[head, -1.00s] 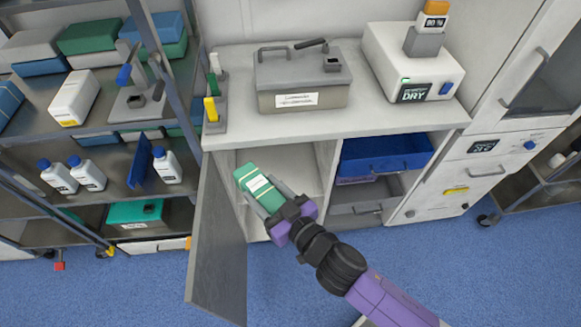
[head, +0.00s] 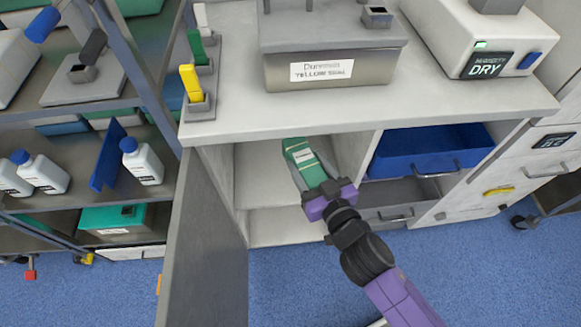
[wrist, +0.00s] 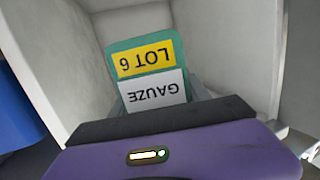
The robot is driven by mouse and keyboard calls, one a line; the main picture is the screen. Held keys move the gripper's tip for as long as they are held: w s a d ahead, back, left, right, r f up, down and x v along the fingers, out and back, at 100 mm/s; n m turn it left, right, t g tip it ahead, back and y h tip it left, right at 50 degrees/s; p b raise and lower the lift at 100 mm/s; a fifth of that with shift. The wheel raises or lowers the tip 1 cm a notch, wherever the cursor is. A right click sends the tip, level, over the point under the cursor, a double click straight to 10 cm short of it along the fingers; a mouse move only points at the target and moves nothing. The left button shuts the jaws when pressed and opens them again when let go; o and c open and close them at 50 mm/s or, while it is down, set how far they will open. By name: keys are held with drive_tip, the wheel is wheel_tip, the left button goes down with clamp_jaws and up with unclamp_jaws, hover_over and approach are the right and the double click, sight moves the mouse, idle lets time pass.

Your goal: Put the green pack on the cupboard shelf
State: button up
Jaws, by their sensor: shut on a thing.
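The green pack (head: 304,160) has a white label and is held by my gripper (head: 318,184) inside the open cupboard, over the upper cupboard shelf (head: 258,178). In the wrist view the green pack (wrist: 143,44) shows a yellow "LOT 6" label and a white "GAUZE" label, upside down. My gripper is shut on its near end. The fingers are mostly hidden in the wrist view behind the purple gripper body. I cannot tell whether the pack touches the shelf.
The cupboard door (head: 205,245) stands open at the left. A divider wall separates the cupboard from an open blue drawer (head: 425,155) at the right. The countertop (head: 370,105) overhangs above. A lower compartment (head: 280,224) is empty where visible.

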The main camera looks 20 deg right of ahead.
drive_tip(key=w+d+r+m+h+b, duration=0.1)
drive_tip(key=w+r+m+h+b, duration=0.1)
drive_tip(key=w+b, duration=0.4)
drive_tip(key=w+d+r+m+h+b, duration=0.1)
drive_tip(key=w+d+r+h+b, duration=0.1)
drive_tip(key=w+b, duration=0.35)
drive_tip(key=shift+g+h, duration=0.4)
drive_tip(key=f+b, duration=0.2)
drive_tip(key=f, duration=0.5)
drive_tip(key=w+f+b, duration=0.1)
drive_tip(key=f+b, duration=0.1)
drive_tip(key=f, duration=0.5)
drive_tip(key=f+b, duration=0.2)
drive_tip(key=f, duration=0.5)
drive_tip(key=shift+w+f, duration=0.15)
drive_tip(key=shift+w, duration=0.1)
drive_tip(key=shift+f, duration=0.15)
drive_tip(key=o, duration=1.7)
drive_tip(key=shift+c, duration=0.2)
